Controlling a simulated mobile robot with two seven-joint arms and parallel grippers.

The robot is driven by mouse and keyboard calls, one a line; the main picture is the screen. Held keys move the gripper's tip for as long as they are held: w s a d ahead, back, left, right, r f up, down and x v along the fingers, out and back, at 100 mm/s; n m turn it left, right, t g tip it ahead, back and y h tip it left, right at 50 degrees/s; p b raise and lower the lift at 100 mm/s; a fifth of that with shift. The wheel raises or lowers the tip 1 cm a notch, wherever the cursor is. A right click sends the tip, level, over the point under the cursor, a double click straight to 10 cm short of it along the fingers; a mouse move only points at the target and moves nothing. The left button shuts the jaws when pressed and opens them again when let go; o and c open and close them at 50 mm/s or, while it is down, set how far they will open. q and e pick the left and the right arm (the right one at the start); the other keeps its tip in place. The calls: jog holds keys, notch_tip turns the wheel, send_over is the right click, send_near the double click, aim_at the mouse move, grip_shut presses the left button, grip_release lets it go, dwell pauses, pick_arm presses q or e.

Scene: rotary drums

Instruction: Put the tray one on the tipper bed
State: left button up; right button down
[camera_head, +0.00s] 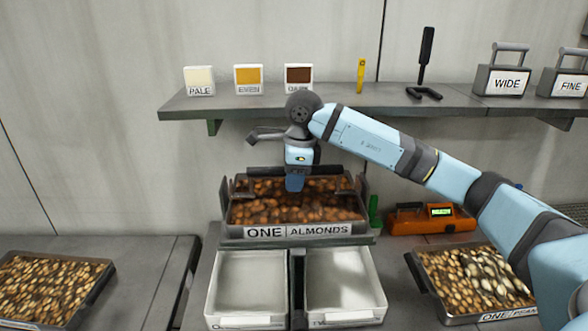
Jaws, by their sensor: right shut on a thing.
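A dark tray labelled "ONE ALMONDS" (345,229), full of brown nuts, is at the centre. It lies level over the tipper bed (230,242), whose front edge shows just below it and whose dark upright brackets flank it. I cannot tell whether the tray rests fully on the bed. My right gripper (295,184) comes down from above at the tray's back edge and is shut on it there; the fingertips are partly hidden against the tray wall and nuts. My left gripper is out of view.
Two white bins (249,254) stand below the bed. Nut trays sit at left (102,280) and right (447,309); the right one's label starts "ONE". An orange device (405,226) is right of the bed. A shelf (240,104) with colour cards and weights runs behind.

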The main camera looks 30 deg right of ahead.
jog(key=shift+a+r, duration=0.1)
jog(key=c, duration=1.3)
grip_release()
jog(key=shift+c, duration=0.2)
jog(key=o, duration=0.4)
jog(key=shift+s, duration=0.1)
jog(key=shift+r, duration=0.4)
jog(key=r, duration=0.3)
jog(key=r+b, duration=0.1)
jog(key=r, duration=0.3)
jog(key=d+r, duration=0.1)
jog(key=r, duration=0.3)
jog(key=shift+s+d+r+b, duration=0.1)
jog(key=shift+s+b, duration=0.25)
jog(key=shift+b, duration=0.05)
